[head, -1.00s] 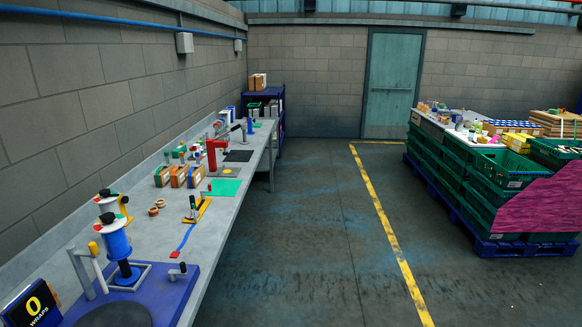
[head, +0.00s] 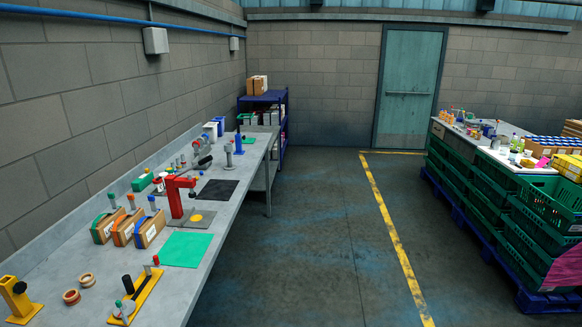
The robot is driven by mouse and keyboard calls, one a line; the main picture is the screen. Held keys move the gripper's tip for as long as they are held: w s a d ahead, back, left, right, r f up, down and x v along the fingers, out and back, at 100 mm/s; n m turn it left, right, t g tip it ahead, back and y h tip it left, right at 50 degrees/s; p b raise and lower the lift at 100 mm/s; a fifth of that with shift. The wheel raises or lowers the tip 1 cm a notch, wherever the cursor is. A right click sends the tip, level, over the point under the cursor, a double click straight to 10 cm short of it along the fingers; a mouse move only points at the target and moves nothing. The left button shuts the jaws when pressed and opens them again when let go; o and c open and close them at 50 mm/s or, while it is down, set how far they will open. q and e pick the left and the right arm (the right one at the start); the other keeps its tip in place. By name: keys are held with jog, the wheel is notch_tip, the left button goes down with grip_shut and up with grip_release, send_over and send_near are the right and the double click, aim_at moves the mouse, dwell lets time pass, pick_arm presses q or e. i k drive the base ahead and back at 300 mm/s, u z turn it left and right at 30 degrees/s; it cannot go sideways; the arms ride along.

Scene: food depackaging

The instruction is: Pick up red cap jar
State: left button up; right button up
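I cannot clearly make out a red cap jar. A small white item with some red on it (head: 158,182) stands on the left bench beside a green box (head: 142,183); it is too small to tell whether it is a jar. Several small bottles and containers (head: 515,143) stand on the white top (head: 487,151) above the green crates at right, too small to tell their caps. Neither of my grippers is in view.
The long grey bench (head: 225,210) runs along the left wall, with a red press (head: 175,195) and a green mat (head: 188,249). Stacked green crates (head: 470,185) stand on a blue pallet (head: 460,217) at right. The floor between, with a yellow line (head: 385,220), is clear.

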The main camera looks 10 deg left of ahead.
aim_at(159, 188)
jog(key=i, duration=5.85)
jog(key=u, duration=4.4)
jog(key=i, duration=0.2)
jog(key=u, duration=0.05)
